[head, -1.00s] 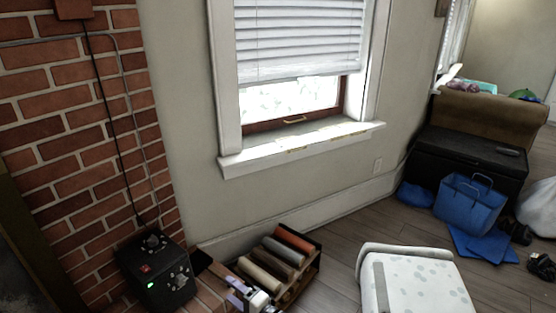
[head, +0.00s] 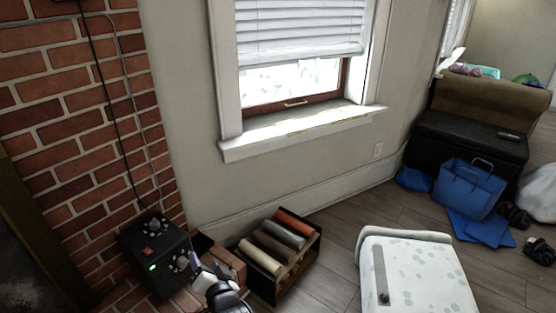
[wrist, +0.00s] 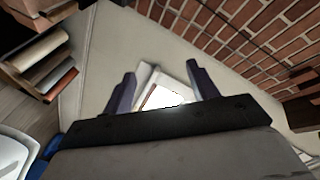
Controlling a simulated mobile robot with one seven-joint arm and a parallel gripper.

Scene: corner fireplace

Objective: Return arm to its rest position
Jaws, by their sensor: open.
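My gripper (wrist: 160,92) is open and empty in the wrist view, its two dark fingers apart. Between and beyond the fingers I see the pale wall and the bright window (wrist: 163,97). In the head view my gripper (head: 197,264) shows at the bottom, between the black control box and the rack of rolls, partly hidden by my wrist. It holds nothing that I can see.
The black box (head: 160,258) with a green light stands by the brick wall (head: 75,140). A dark rack (head: 312,262) of several rolls is right of my gripper. A white spotted seat (head: 425,275) stands further right. Blue bags (head: 468,190) lie near a black chest (head: 470,145).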

